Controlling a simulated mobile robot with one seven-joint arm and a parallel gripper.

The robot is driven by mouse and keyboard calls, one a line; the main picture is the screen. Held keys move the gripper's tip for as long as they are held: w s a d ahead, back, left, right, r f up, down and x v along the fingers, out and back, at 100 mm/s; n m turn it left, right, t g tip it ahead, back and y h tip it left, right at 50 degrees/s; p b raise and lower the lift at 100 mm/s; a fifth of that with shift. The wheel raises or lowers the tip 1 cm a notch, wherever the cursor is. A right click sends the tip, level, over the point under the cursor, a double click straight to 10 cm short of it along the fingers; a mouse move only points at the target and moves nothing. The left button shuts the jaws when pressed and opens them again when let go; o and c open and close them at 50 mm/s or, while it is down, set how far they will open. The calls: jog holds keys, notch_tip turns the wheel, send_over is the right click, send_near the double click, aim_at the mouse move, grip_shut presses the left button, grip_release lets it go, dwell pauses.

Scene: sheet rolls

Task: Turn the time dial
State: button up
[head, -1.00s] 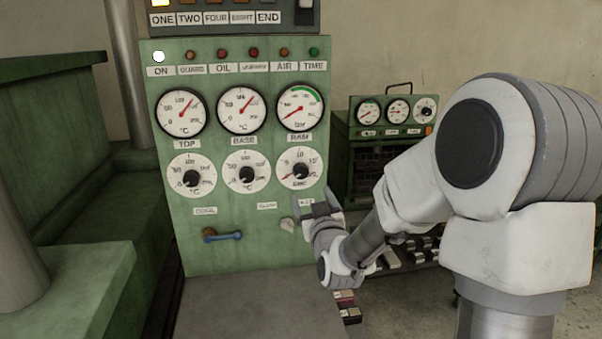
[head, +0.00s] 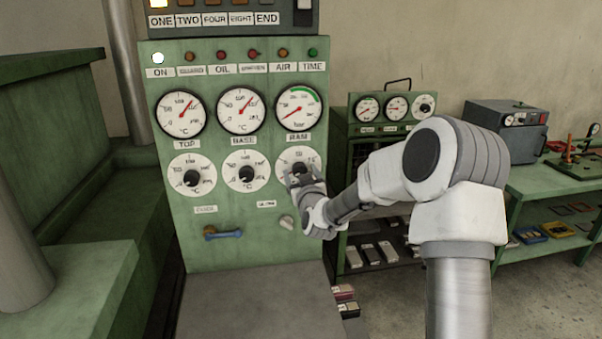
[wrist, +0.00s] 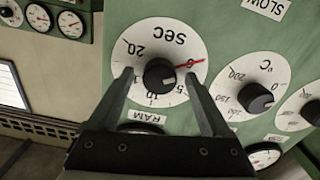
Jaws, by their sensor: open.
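The time dial (head: 291,156) is the round white dial marked SEC, at the right end of the lower row on the green panel. My gripper (head: 303,176) is in front of it and covers its lower middle in the head view. In the wrist view the dial's black knob (wrist: 157,79) shows upside down, with its red pointer close to the 0 mark. My gripper (wrist: 158,76) is open, with one finger on each side of the knob. I cannot tell whether the fingers touch the dial face.
Two similar knob dials marked °C, the middle one (head: 246,173) and the left one (head: 192,176), stand beside it. Round gauges sit above, including the RAM gauge (head: 298,108). A blue-handled lever (head: 224,234) and a pale knob (head: 287,222) are below. A green cabinet (head: 365,150) stands right.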

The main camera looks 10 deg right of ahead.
grip_shut()
dwell(0.4)
jog(key=shift+f+m+b, duration=0.1)
jog(key=shift+m+b, duration=0.2)
jog(key=shift+b, duration=0.25)
jog(key=m+b, duration=2)
jog(key=b, duration=0.5)
jog(key=shift+m+b, duration=1.3)
jog(key=shift+m, duration=0.3)
